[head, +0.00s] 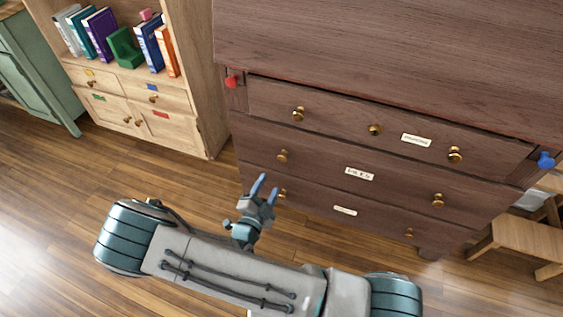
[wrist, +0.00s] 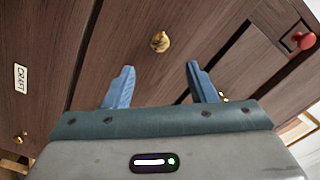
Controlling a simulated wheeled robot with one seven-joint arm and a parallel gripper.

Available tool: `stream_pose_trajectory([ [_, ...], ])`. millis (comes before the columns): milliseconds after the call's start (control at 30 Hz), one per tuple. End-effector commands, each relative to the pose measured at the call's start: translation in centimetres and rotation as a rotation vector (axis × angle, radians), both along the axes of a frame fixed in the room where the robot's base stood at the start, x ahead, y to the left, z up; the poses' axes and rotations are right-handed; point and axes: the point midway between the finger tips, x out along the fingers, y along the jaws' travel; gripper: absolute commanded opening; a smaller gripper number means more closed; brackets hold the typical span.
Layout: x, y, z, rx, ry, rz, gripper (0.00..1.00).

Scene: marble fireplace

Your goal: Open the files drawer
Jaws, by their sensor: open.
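The dark wood chest (head: 380,50) has three wide drawers, all looking shut. The middle drawer's small label (head: 360,174) seems to read FILES, though it is blurred. That drawer has a brass left knob (head: 282,156) and a right knob (head: 438,200). My gripper (head: 265,190) is open and empty, in front of the chest's lower left part. In the wrist view my open fingers (wrist: 160,70) point at the chest, with a brass knob (wrist: 160,42) beyond them, between the tips in the picture and apparently untouched. A CRAFT label (wrist: 20,78) is at the left.
The top drawer's label (head: 416,140) and the bottom one's (head: 345,210) are too small to read in the head view. Red (head: 232,82) and blue (head: 546,160) knobs flank the top drawer. A bookcase (head: 190,60) stands left, a wooden stool (head: 525,240) right.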

Motion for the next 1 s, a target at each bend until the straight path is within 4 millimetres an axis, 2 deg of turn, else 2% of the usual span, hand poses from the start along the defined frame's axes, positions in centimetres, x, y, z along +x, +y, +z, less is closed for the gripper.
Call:
stream_pose_trajectory([
  [300,6.3,-2.5,-0.2,0.002,-0.003,-0.006,0.51],
  [500,9.6,-3.6,-0.2,0.004,-0.002,-0.006,0.51],
  [700,11.2,-4.2,0.0,0.004,-0.001,-0.004,0.51],
  [1000,11.4,-4.2,0.1,0.004,-0.001,-0.004,0.51],
])
